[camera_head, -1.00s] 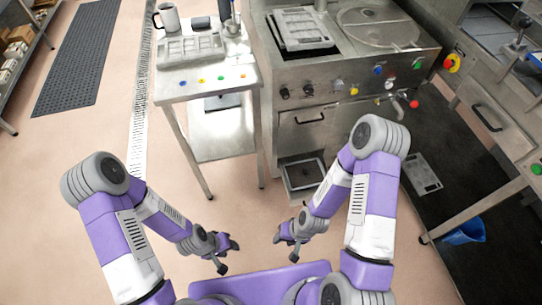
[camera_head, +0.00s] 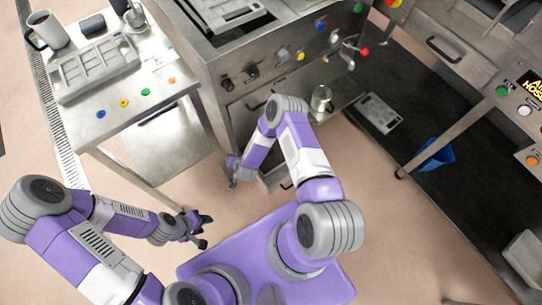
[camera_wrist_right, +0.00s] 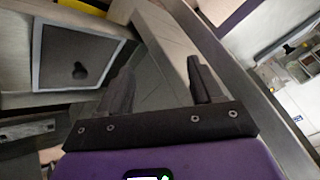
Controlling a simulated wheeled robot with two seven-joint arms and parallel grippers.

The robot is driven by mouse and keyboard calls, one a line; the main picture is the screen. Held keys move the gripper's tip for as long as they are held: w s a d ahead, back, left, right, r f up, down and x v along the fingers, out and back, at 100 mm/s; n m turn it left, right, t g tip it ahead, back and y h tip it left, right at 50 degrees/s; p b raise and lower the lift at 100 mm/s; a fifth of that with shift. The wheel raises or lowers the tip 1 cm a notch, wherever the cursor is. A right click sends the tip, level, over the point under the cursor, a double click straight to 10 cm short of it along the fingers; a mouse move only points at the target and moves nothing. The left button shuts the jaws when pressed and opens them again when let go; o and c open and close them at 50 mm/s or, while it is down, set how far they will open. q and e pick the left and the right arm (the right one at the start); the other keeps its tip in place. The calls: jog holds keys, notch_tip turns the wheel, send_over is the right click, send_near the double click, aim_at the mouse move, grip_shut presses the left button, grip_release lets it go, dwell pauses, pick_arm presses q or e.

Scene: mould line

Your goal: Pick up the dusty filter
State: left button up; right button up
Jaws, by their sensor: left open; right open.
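A dark grey square panel in a pale frame (camera_wrist_right: 82,58), which looks like the dusty filter, is at the left in the right wrist view. A dark mark or knob shows on its face. In the head view my right arm hides most of that low spot at the machine's foot. My right gripper (camera_wrist_right: 160,84) is open and empty, with the panel to the left of its fingers, apart from them. My left gripper (camera_head: 202,229) is open and empty above the floor near the steel table.
The steel machine (camera_head: 260,125) with knobs and a drawer stands ahead. A steel side table (camera_head: 190,75) holds a moulded tray (camera_head: 97,68) and a mug (camera_head: 47,30).

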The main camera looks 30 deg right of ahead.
notch_tip(320, 180, down, 4)
jog(key=w+d+m+h, duration=0.2)
jog(key=m+g+h+b, duration=0.1)
jog(key=m+h+b, duration=0.2)
jog(key=m+h, duration=0.35)
send_near(271, 153)
jog(key=shift+w+a+f+n+h, duration=0.15)
jog(key=shift+w+f+n+h, duration=0.65)
jog(key=shift+w+f, duration=0.3)
jog(key=shift+d+f, duration=0.2)
jog(key=shift+d, duration=0.15)
jog(key=shift+b+x, duration=0.4)
jog(key=shift+x, duration=0.75)
jog(key=x, duration=0.1)
jog(key=b+x, duration=0.1)
jog(key=x, duration=0.1)
jog(key=b+x, duration=0.1)
jog(key=shift+s+d, duration=0.1)
jog(key=shift+d, duration=0.4)
jog(key=shift+r, duration=0.1)
jog(key=shift+c, duration=0.3)
grip_shut()
